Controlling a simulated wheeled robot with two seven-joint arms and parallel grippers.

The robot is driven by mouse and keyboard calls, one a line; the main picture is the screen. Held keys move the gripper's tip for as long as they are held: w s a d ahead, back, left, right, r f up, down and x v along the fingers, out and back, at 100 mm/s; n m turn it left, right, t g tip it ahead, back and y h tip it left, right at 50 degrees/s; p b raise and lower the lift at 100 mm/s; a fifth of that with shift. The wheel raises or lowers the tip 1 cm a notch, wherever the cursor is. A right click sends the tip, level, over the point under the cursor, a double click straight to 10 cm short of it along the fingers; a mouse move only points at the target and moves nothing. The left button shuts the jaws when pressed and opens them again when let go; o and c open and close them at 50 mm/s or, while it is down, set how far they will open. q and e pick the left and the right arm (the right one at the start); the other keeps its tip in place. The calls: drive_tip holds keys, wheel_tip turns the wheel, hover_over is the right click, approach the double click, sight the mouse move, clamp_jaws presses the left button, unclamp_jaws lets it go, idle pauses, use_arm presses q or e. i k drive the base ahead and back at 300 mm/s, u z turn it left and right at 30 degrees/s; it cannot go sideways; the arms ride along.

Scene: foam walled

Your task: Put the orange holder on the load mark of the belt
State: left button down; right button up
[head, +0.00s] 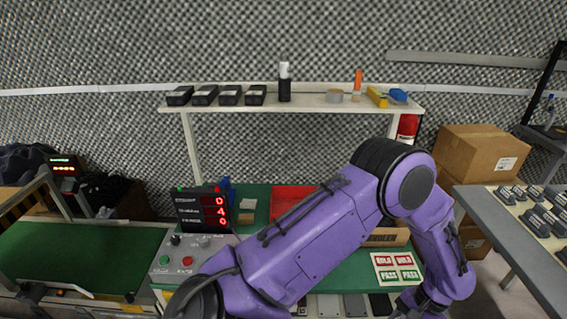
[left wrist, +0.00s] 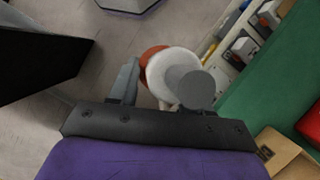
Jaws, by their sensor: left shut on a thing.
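An orange piece, taken as the orange holder (left wrist: 152,52), shows in the left wrist view as a rim behind a white round part (left wrist: 160,68) with a grey cylinder (left wrist: 195,89). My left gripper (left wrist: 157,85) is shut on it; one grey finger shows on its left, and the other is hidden. The holder is over the floor, beside the green bench. In the head view my purple left arm crosses the bench, with its fingertips below the frame. The green belt (head: 75,252) lies at the far left; I cannot make out a load mark. My right gripper is not in view.
A control box (head: 190,258) with buttons and a red-digit display (head: 202,209) stands between belt and bench. A red tray (head: 290,200) lies on the green bench (head: 253,195). A shelf (head: 305,103) stands behind. A grey table (head: 510,240) is at right.

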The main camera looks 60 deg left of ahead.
sight(122, 265)
drive_tip(key=z, duration=1)
drive_tip(key=k, duration=2.75)
drive_tip(key=z, duration=1.45)
drive_tip(key=k, duration=0.5)
drive_tip(key=u, duration=3.4)
